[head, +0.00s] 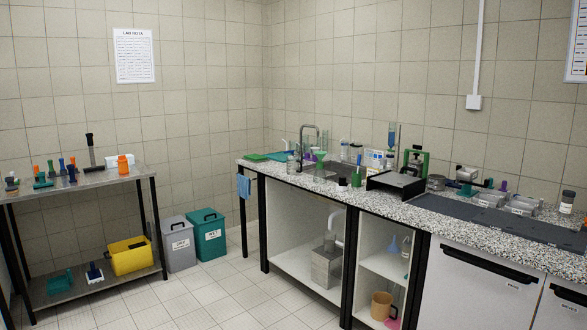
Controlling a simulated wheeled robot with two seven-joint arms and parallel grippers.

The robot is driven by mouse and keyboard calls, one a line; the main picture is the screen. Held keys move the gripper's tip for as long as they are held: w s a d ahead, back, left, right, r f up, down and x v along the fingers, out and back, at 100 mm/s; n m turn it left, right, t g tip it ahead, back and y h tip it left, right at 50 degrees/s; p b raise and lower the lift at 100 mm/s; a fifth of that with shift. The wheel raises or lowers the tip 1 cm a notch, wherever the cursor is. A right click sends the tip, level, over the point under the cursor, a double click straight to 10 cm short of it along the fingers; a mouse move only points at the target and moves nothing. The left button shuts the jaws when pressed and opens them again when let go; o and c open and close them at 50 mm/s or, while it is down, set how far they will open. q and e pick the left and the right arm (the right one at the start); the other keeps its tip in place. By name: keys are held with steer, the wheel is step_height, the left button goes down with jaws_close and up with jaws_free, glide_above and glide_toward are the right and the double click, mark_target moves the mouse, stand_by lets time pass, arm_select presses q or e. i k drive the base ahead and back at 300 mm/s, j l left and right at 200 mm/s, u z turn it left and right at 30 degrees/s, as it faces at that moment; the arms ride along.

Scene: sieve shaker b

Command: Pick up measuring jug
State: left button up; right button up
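An amber-brown jug-like vessel (381,306) with a handle on its right stands low in the open compartment under the counter. It is the most jug-like thing I see, but I cannot make out measuring marks on it. A small clear vessel (291,164) stands on the counter left of the sink tap; its kind is too small to tell. Neither of my grippers shows in the head view.
The speckled counter (342,195) runs along the right, with a tap (310,130) and a black-topped device (395,183). A steel shelf table (110,180) holds several tools at the left. Grey (178,246) and teal (208,240) bins stand between. The tiled floor (220,295) in front is clear.

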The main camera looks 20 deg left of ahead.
mark_target(292, 163)
steer(key=i+j+u, duration=0.4)
steer(key=i+u, duration=0.35)
steer(key=i, duration=0.15)
steer(key=i+j, duration=0.15)
steer(key=i, duration=0.5)
steer(key=i+j, duration=0.15)
steer(key=i, duration=0.5)
steer(key=i+j+u, duration=0.1)
steer(key=i, duration=0.55)
steer(key=i+j+z, duration=0.2)
steer(key=i+z, duration=0.25)
steer(key=i+j+z, duration=1.4)
steer(key=j, duration=0.25)
steer(key=k+l, duration=0.05)
steer(key=k, duration=0.05)
